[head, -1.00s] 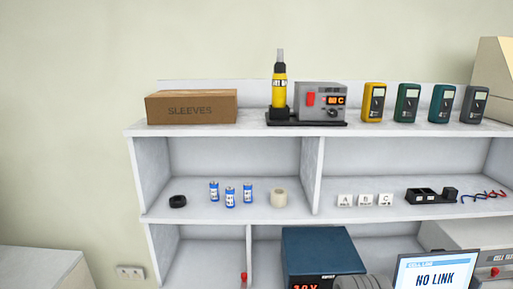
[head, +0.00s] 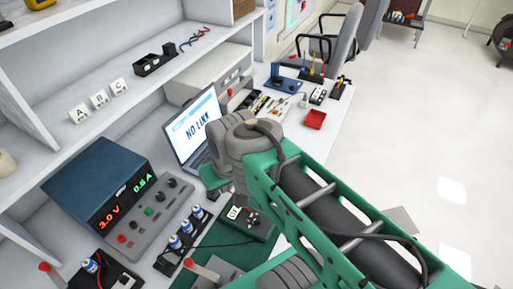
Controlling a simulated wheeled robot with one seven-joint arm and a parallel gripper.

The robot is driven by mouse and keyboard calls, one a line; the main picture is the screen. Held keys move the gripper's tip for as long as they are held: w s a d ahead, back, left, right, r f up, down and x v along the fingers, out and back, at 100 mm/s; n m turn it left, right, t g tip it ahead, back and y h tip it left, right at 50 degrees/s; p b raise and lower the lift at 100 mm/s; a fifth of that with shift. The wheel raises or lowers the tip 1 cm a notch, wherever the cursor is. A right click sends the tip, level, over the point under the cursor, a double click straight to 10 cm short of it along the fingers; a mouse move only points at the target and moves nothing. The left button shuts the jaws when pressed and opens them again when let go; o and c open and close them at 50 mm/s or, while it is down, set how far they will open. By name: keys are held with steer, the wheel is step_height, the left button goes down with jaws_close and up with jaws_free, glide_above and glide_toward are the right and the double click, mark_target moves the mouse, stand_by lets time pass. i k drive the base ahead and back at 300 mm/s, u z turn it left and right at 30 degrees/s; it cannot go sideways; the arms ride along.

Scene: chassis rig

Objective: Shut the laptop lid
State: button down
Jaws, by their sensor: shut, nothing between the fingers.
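The laptop (head: 194,124) stands open on the bench below the shelves, left of the picture's middle. Its lid is raised and the lit screen reads "NO LINK". Most of its base is hidden behind my arm, whose grey joint stands close to the screen's right edge in the picture. Whether the arm touches the laptop cannot be told. My gripper's fingers do not show; the arm's joint and green links hide that area.
A blue power supply (head: 110,190) stands left of the laptop. Blue-and-white batteries (head: 184,232) in a holder and a green mat (head: 212,255) lie in front. The floor at right is mostly clear.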

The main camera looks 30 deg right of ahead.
mark_target(184, 131)
steer(key=z, duration=0.3)
steer(key=k, duration=0.5)
steer(key=z, duration=1.25)
steer(key=i, duration=1.95)
steer(key=u, duration=3)
